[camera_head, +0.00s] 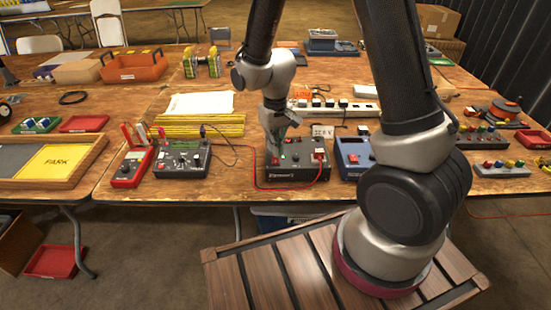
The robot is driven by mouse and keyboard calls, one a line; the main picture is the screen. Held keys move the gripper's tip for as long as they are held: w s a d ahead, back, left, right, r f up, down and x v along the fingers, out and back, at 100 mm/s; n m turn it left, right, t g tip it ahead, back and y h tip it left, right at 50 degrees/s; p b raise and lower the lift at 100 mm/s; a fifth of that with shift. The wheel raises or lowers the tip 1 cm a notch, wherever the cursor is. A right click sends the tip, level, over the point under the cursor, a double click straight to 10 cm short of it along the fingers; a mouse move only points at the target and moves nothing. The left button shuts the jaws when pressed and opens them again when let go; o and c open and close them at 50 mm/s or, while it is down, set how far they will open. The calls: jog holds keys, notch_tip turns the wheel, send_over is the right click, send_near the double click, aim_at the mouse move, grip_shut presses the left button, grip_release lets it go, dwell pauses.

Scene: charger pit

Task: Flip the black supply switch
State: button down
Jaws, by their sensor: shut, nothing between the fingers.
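The black supply (297,173) is a dark box at the table's front edge, with a label on its front face. A small red switch (275,161) sits at the left of its top, and a green light shows near it. A red lead runs from its right side. My gripper (275,152) points down over the left part of the box, close to the red switch. Its fingers are shut and hold nothing. I cannot tell whether they touch the switch or which way it is set.
A blue supply (352,156) with a red switch stands just right. A grey meter box (183,160) and a red multimeter (131,167) stand left, joined by leads. A white power strip (335,107) lies behind. My arm hides part of the table's right side.

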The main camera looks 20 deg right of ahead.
jog(key=shift+f, duration=0.9)
jog(key=shift+r, duration=3.55)
jog(key=shift+s+d, duration=0.15)
jog(key=shift+s, duration=0.2)
jog(key=s+d+r+m+t, duration=0.1)
jog(key=s+d+r+t, duration=0.1)
jog(key=s+d+r, duration=0.5)
jog(key=s+d+r+m+t, duration=0.1)
jog(key=s+d+r+t, duration=0.1)
jog(key=s+d+r, duration=0.5)
jog(key=s+v, duration=0.1)
jog(key=v, duration=0.7)
jog(key=shift+s+d, duration=0.3)
